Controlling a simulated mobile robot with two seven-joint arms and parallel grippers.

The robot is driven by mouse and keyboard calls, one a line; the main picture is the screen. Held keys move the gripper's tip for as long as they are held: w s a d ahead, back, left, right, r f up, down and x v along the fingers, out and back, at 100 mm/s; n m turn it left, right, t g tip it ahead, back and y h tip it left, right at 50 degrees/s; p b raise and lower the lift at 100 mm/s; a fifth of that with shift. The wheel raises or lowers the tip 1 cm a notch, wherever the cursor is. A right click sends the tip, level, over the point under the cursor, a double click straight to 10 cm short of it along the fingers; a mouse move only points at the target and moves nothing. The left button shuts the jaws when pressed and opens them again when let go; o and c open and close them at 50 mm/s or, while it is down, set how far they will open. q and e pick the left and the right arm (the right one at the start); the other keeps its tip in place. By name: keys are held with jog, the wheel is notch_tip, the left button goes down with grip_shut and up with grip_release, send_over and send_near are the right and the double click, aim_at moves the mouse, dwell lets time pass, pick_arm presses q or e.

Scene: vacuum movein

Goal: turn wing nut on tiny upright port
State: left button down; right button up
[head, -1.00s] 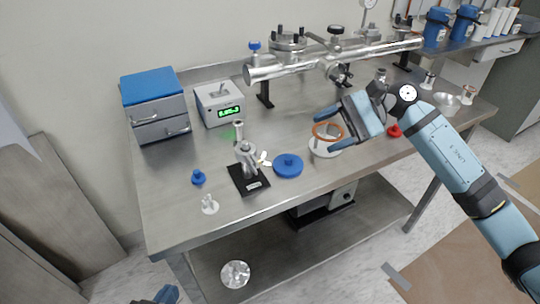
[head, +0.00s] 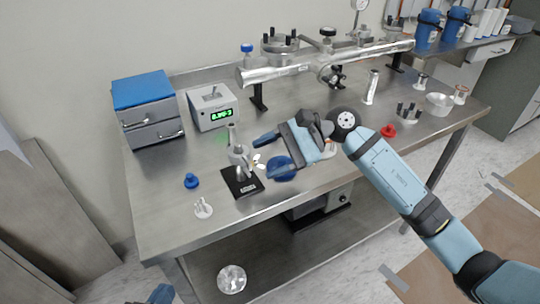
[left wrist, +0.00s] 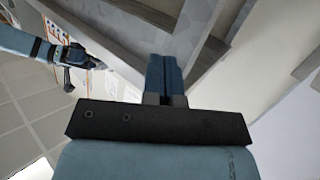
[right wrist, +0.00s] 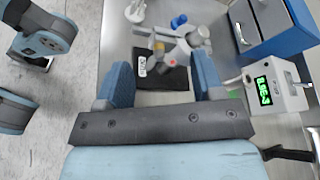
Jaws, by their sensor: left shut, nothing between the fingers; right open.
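The tiny upright port (head: 238,158) is a small grey metal fitting on a black base plate (head: 238,182) near the bench's front left. It also shows in the right wrist view (right wrist: 182,48), ahead of the fingers. A small pale wing nut (head: 259,161) sticks out of its side; it looks tan in the right wrist view (right wrist: 158,47). My right gripper (head: 252,159) is open and empty, its fingers pointing at the port from the right; contact cannot be told. My left gripper (head: 160,294) is at the bottom edge, its shut fingers showing in the left wrist view (left wrist: 164,76).
A blue knob (head: 191,181) and a white fitting (head: 203,208) stand left of the port. A gauge box (head: 213,107) and drawer unit (head: 150,112) stand behind. A long metal tube (head: 300,66) spans the back.

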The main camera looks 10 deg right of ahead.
jog(key=c, duration=0.9)
pick_arm(q)
jog(key=shift+f, duration=0.25)
pick_arm(e)
jog(key=shift+c, duration=0.2)
pick_arm(q)
jog(key=shift+s, duration=0.1)
pick_arm(e)
jog(key=shift+w+r+m+g, duration=0.1)
jog(key=shift+m+g, duration=0.3)
jog(key=shift+m, duration=0.2)
jog(key=m+g+h+p, duration=0.1)
jog(key=m+g, duration=0.1)
jog(key=m, duration=0.1)
jog(key=shift+w, duration=0.15)
pick_arm(q)
jog(key=shift+s+a+f+g+y, duration=0.15)
jog(key=shift+s+a+f+g, duration=0.1)
jog(key=shift+f, duration=0.2)
jog(key=shift+s+a+f+g+y, duration=0.1)
jog(key=shift+s+a+f+g, duration=0.1)
jog(key=shift+f, duration=0.25)
jog(key=shift+s+a+f+g+y, duration=0.15)
jog(key=shift+f+g, duration=0.1)
jog(key=shift+f, duration=0.2)
pick_arm(e)
jog(key=shift+m, duration=0.4)
